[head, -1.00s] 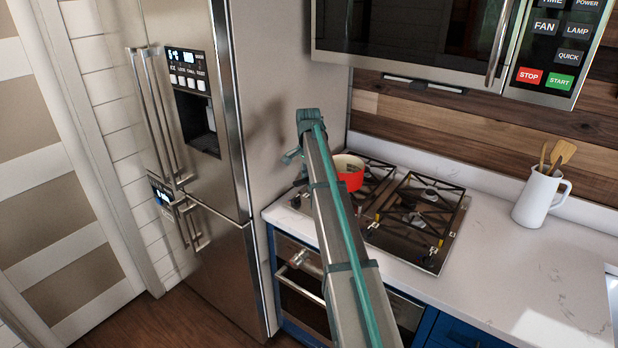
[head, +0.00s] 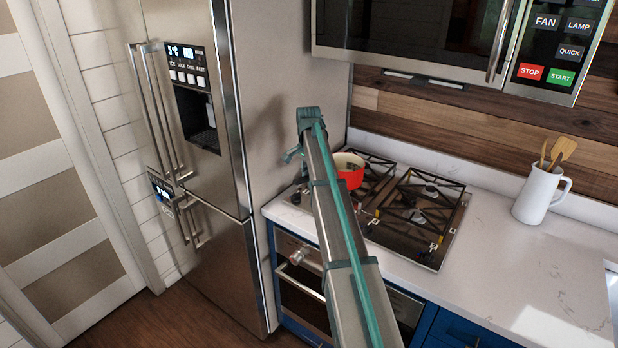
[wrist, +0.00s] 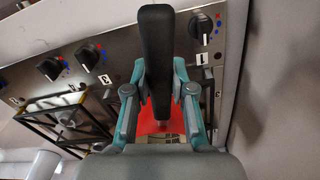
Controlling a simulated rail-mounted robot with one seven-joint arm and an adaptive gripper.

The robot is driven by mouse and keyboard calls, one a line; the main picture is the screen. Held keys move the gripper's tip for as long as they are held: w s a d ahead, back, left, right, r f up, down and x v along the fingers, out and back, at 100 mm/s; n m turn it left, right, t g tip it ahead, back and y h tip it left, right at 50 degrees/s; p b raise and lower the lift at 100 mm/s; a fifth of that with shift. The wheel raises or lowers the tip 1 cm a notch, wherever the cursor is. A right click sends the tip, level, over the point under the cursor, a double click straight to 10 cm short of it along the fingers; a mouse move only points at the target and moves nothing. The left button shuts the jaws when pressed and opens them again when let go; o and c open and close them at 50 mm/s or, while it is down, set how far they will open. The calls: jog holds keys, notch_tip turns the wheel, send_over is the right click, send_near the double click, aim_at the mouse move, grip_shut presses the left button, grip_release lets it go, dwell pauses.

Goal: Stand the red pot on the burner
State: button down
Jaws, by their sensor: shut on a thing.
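The red pot (head: 350,179) shows in the head view at the left part of the cooktop, partly hidden behind my arm. It looks upright, with a pale inside. Whether its base touches the burner grate (head: 378,168) or hangs just above it cannot be told. In the wrist view my gripper (wrist: 160,72) is shut on the pot's black handle (wrist: 156,45), which stands between the two teal fingers. A part of the red pot (wrist: 158,127) shows below the fingers.
The fridge (head: 200,130) stands close on the left of the cooktop. The microwave (head: 440,35) hangs above. A second grate (head: 422,205) to the right is empty. A white jug (head: 538,196) with wooden utensils stands on the clear counter at right. Knobs (wrist: 86,57) line the cooktop's front.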

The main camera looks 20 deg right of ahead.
jog(key=c, duration=0.9)
grip_release()
